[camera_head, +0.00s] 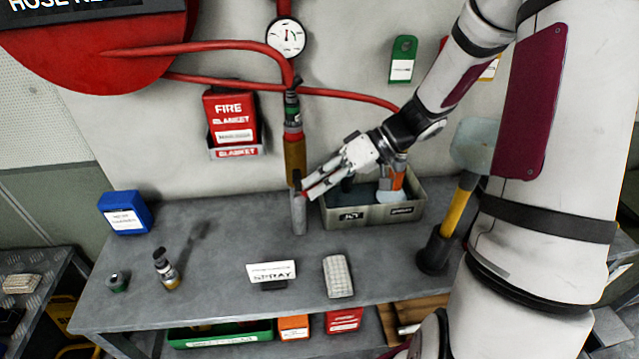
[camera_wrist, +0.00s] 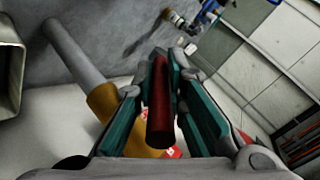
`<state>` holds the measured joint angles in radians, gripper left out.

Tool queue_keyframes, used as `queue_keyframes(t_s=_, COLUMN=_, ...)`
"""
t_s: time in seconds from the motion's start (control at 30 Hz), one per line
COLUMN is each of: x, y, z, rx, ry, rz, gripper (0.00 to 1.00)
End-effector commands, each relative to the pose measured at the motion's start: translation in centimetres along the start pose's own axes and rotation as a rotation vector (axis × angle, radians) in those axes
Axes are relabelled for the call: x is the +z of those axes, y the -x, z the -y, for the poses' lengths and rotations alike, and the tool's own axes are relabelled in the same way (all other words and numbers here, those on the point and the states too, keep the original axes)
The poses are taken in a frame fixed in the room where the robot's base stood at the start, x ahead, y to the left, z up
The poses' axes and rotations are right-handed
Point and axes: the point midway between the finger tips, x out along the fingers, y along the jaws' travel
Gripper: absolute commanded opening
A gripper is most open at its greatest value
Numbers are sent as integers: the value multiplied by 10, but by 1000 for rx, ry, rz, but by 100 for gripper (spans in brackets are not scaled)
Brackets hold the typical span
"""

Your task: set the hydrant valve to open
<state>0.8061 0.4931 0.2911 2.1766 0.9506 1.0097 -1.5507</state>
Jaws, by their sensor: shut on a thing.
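The hydrant valve (camera_head: 294,155) is a brass-coloured body on the vertical pipe at the wall, under a red and green coupling. A grey pipe (camera_head: 299,215) runs below it to the bench. In the wrist view the brass body (camera_wrist: 104,101) and grey pipe (camera_wrist: 72,48) lie left of the fingers. My gripper (camera_head: 306,192) reaches in from the right, beside the valve. Its fingers (camera_wrist: 172,90) are shut on a red bar (camera_wrist: 158,110), which looks like the valve's lever. The joint between bar and valve is hidden, so its exact angle is unclear.
A grey bin (camera_head: 375,213) with bottles stands right, under my forearm. A fire blanket box (camera_head: 232,118), gauge (camera_head: 286,37) and red hoses are on the wall. The bench's left middle is mostly clear.

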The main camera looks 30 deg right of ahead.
Motion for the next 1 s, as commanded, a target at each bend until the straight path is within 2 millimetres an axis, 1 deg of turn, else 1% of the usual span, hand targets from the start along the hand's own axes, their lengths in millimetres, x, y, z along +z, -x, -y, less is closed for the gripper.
queue_keyframes(t_s=0.07, x=1, y=-1, z=1, rx=-4, ry=0, rz=3, gripper=0)
queue_keyframes(t_s=0.1, x=1, y=-1, z=1, rx=-4, ry=0, rz=3, gripper=16)
queue_keyframes(t_s=0.17, x=1, y=-1, z=1, rx=-3, ry=0, rz=4, gripper=30)
queue_keyframes(t_s=0.2, x=1, y=-1, z=1, rx=-4, ry=0, rz=4, gripper=33)
queue_keyframes(t_s=0.53, x=0, y=0, z=1, rx=-1, ry=0, rz=2, gripper=33)
queue_keyframes(t_s=0.67, x=0, y=8, z=0, rx=1, ry=1, rz=0, gripper=33)
queue_keyframes(t_s=0.77, x=0, y=22, z=0, rx=2, ry=0, rz=-1, gripper=33)
queue_keyframes(t_s=1.0, x=0, y=72, z=0, rx=3, ry=1, rz=-1, gripper=33)
